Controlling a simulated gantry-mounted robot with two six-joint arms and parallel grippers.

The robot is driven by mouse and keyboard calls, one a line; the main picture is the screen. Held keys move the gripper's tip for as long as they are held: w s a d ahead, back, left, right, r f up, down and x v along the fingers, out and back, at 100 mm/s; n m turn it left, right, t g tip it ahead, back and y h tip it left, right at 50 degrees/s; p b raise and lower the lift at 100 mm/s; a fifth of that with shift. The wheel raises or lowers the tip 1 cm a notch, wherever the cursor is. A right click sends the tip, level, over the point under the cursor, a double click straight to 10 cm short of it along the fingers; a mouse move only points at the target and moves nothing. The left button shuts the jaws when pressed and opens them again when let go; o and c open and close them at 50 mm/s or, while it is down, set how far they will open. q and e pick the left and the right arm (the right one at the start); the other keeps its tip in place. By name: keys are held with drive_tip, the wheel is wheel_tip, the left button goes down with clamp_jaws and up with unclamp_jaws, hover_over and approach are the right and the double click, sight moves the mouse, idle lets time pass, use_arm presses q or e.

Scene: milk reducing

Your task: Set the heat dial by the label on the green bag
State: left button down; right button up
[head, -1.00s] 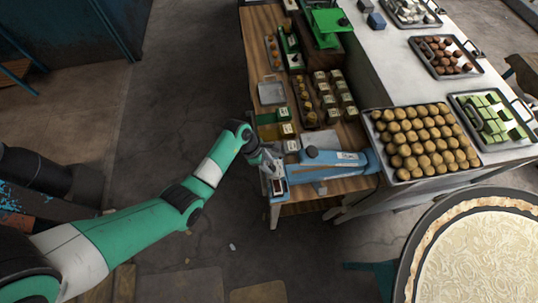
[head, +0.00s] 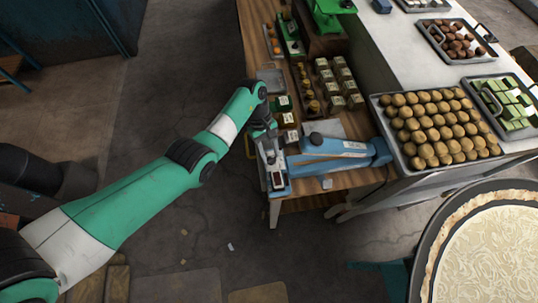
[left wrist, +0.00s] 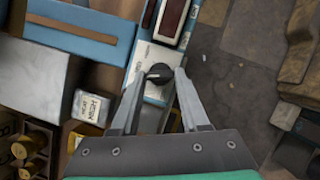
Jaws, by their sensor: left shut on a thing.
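A blue sealer-like machine (head: 330,160) with a long arm sits at the table's near end. Its white control panel also shows in the left wrist view (left wrist: 151,90), with a dark red display window (left wrist: 171,18) above. A round black dial (left wrist: 158,73) with a pale pointer mark sits on that panel. My left gripper (left wrist: 160,78) is shut on the dial, one finger on each side of it. In the head view, my left gripper (head: 268,145) is over the panel, partly hiding it. I cannot make out a green bag or its label for certain. My right gripper is not in view.
A small labelled box (left wrist: 91,106) stands close left of my left gripper. Several jars and labelled boxes (head: 325,85) crowd the wooden table. A tray of round buns (head: 432,130) stands to the right. The floor left of the table is open.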

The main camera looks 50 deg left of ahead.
use_arm(q)
drive_tip(key=m+b, duration=0.2)
drive_tip(key=b, duration=0.1)
drive_tip(key=m+g+b, duration=0.1)
drive_tip(key=shift+w+f+y+b, duration=0.2)
drive_tip(key=shift+f+y+b, duration=0.1)
drive_tip(key=shift+b, duration=0.1)
drive_tip(key=shift+r+m+g+b, duration=0.25)
drive_tip(key=shift+m+g+b, duration=0.05)
drive_tip(key=shift+m+b, duration=0.35)
drive_tip(key=c, duration=0.7)
unclamp_jaws()
drive_tip(key=shift+d, duration=0.1)
drive_tip(key=shift+r, duration=0.1)
